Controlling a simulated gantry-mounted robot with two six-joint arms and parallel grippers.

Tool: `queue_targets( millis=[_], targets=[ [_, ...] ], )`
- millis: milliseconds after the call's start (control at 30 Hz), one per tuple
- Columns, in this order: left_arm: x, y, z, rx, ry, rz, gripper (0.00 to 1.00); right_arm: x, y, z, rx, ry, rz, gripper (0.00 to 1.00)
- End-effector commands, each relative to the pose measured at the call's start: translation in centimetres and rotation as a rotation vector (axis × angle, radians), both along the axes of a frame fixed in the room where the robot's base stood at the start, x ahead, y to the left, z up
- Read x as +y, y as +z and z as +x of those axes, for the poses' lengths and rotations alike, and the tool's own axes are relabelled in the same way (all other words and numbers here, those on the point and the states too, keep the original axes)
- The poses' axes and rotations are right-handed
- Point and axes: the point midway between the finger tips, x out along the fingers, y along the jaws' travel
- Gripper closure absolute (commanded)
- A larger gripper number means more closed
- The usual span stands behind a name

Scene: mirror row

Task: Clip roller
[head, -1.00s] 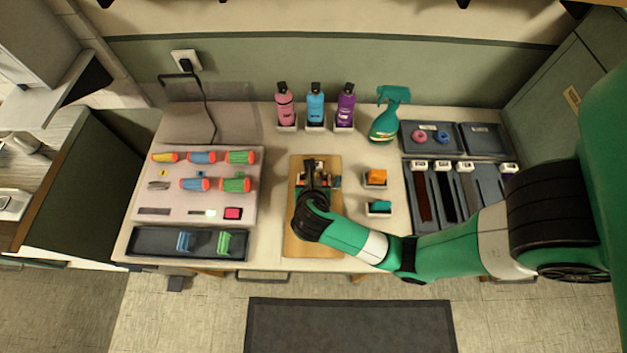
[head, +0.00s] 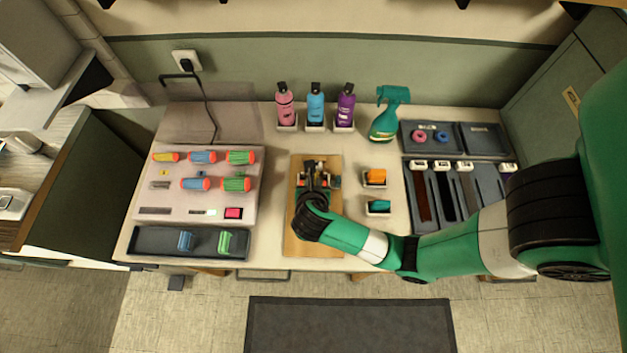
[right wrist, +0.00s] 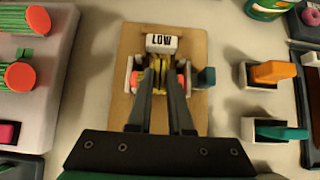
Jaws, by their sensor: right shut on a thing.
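My right gripper (right wrist: 160,76) points down over a wooden board (head: 300,236) in the middle of the bench. It is shut on a yellowish roller (right wrist: 157,64) with reddish ends. The roller lies crosswise between pale side brackets of a small holder, and my fingers partly hide it. A dark teal piece (right wrist: 207,77) sits at the holder's right side. An orange clip (right wrist: 273,71) and a teal clip (right wrist: 280,132) stand in white holders to the right of the board. My left gripper is not in view.
A pale rack (head: 180,212) with several coloured rollers stands on the left. A dark tray (head: 150,241) in front of it holds a blue and a green clip. Bottles and a green spray bottle (head: 384,123) stand behind. Dark trays (head: 462,138) lie to the right.

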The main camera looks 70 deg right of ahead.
Motion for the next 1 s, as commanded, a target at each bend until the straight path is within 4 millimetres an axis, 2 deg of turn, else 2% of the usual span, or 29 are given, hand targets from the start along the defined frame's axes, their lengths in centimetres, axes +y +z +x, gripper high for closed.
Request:
queue_targets(
  millis=[100,133,300,500,633,1000],
  targets=[
    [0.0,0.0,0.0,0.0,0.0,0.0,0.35,-0.01,0.01,0.0,0.0,0.0,0.0,1.0],
    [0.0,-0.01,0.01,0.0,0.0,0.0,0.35,0.0,0.01,0.0,0.0,0.0,0.0,0.76],
    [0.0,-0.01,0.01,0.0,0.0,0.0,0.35,0.0,0.01,0.0,0.0,0.0,0.0,0.47],
    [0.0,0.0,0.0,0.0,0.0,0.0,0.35,0.0,0.01,0.0,0.0,0.0,0.0,0.47],
    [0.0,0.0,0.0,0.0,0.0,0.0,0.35,0.0,0.01,0.0,0.0,0.0,0.0,0.27],
    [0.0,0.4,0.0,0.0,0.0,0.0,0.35,0.0,0.4,0.0,0.0,0.0,0.0,0.27]
  ],
)
